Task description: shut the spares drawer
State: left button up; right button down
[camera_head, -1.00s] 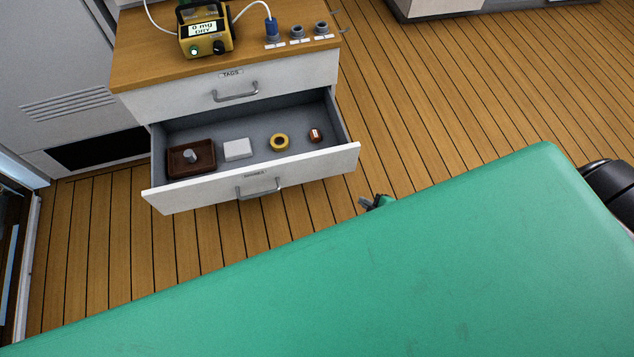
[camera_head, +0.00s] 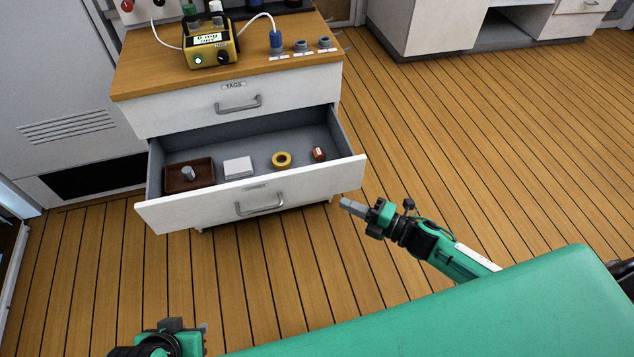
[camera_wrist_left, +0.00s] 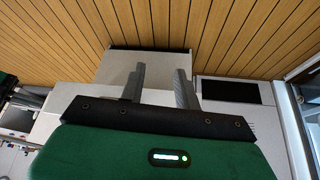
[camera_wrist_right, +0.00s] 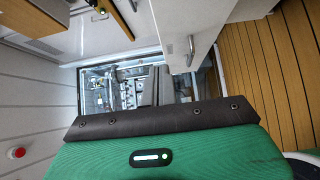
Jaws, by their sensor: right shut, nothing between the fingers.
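The spares drawer (camera_head: 315,188) is the lower drawer of the white cabinet. It stands pulled well out, with its bar handle (camera_head: 259,205) on the front. Inside lie a brown tray, a white box, a yellow ring and a small red-brown item. My right gripper (camera_head: 346,204) is shut and empty, in front of and just right of the drawer front's right end, apart from it. In the right wrist view a white front with a handle (camera_wrist_right: 190,48), seemingly this drawer, is beside the fingers. My left gripper (camera_head: 204,336) is low in front, open and empty, away from the drawer.
The tags drawer (camera_head: 290,92) above is shut. A yellow meter (camera_head: 211,46) and several small grey parts stand on the wooden top (camera_head: 150,65). A grey cabinet (camera_head: 60,75) is on the left. The floor (camera_head: 430,140) to the right is clear.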

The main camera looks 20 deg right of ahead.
aim_at(302, 173)
jog(key=x, duration=0.3)
jog(key=w+d+x, duration=0.1)
jog(key=x, duration=0.7)
jog(key=shift+w+d+f, duration=0.1)
jog(key=shift+w+d, duration=0.15)
jog(key=shift+w, duration=0.05)
pick_arm(q)
jog(key=shift+w+d+f+t+h+b, duration=0.3)
jog(key=shift+w+d+t, duration=0.1)
jog(key=shift+w+d, duration=0.2)
pick_arm(e)
jog(key=shift+w, duration=0.5)
pick_arm(q)
jog(key=shift+s, duration=0.1)
pick_arm(e)
jog(key=shift+w, duration=0.1)
